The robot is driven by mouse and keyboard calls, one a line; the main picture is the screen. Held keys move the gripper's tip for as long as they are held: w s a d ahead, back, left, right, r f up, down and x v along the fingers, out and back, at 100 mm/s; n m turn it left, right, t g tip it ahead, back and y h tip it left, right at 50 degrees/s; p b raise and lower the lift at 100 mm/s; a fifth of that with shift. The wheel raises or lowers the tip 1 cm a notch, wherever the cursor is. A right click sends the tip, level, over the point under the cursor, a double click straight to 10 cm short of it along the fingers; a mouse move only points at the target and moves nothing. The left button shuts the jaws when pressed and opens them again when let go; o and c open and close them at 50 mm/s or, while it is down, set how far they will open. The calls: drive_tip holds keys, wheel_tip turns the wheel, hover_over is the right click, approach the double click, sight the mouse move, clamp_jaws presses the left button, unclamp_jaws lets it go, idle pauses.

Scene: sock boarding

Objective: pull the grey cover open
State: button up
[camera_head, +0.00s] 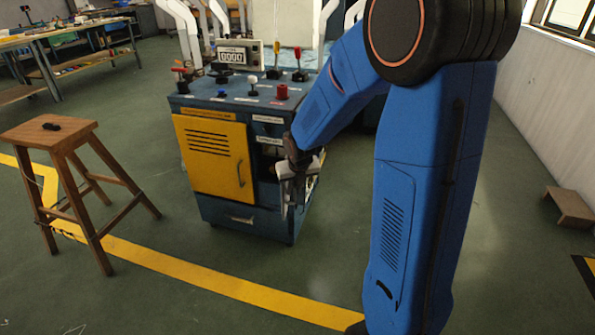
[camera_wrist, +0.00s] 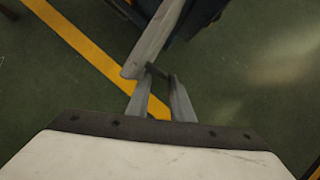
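The blue cabinet (camera_head: 222,216) stands at the middle of the head view, with an open compartment (camera_head: 268,160) on the right of its front. The grey cover (camera_wrist: 158,36) shows nearly edge-on in the wrist view, standing out from the cabinet at an angle. In the head view it is a thin grey strip (camera_head: 286,200), partly hidden by my gripper (camera_head: 290,172). In the wrist view my gripper (camera_wrist: 159,78) has its two grey fingers apart, with a dark bar, seemingly the cover's handle, spanning between the tips. It looks shut on this bar.
A yellow door (camera_head: 212,160) is closed left of the compartment. Knobs, levers and a display (camera_head: 238,57) stand on the cabinet top. A wooden stool (camera_head: 62,150) is at the left and a low wooden step (camera_head: 572,207) at the right. Floor before the cabinet is clear.

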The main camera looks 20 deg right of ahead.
drive_tip(key=v, duration=1.2)
drive_tip(key=shift+s+r, duration=0.2)
